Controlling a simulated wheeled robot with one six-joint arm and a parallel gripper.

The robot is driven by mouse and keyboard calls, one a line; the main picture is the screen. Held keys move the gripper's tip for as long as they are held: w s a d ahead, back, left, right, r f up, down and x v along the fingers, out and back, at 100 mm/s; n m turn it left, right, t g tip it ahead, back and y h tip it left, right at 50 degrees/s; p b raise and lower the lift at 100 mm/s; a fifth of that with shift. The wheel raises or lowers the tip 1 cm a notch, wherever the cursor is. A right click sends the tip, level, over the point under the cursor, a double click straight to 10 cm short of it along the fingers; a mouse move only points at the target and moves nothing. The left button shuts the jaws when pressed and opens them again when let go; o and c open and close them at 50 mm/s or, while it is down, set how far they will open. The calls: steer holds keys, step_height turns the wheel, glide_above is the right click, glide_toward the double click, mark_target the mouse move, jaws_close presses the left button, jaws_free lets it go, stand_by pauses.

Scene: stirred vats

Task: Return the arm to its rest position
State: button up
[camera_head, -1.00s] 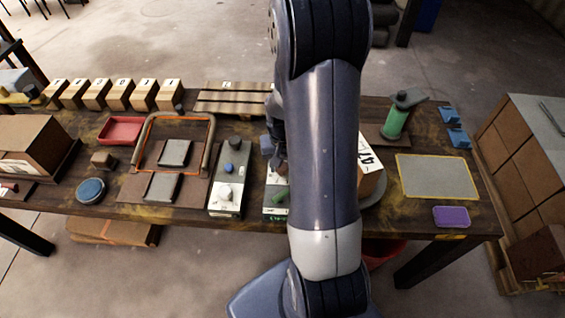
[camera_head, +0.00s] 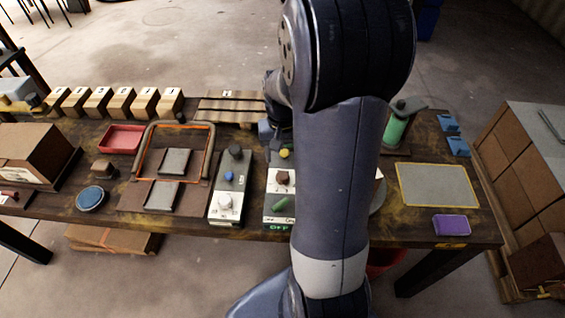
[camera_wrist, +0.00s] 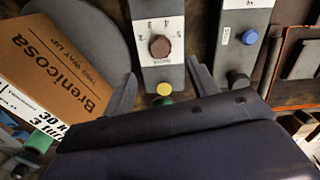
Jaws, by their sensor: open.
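My arm (camera_head: 335,170) rises through the middle of the head view and hides part of the table. My gripper is mostly hidden behind it there. In the wrist view my gripper (camera_wrist: 163,84) is open, with its two fingers apart and nothing between them. Beyond the fingers is a control box (camera_wrist: 160,20) with a brown knob (camera_wrist: 160,46) and a yellow button (camera_wrist: 164,88).
A second control box (camera_head: 219,190) with a blue button stands to the left. A cardboard box (camera_wrist: 50,70) on a grey round plate (camera_wrist: 106,35) is close to the fingers in the wrist view. A green cylinder (camera_head: 395,130) stands right of my arm. A grey mat (camera_head: 437,185) lies bare.

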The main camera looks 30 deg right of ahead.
mark_target(283, 175)
step_height(283, 175, up, 2)
steer(key=shift+r, duration=0.1)
stand_by(0.4)
step_height(283, 175, down, 11)
steer(key=shift+f, duration=0.1)
stand_by(0.4)
steer(key=shift+r, duration=0.25)
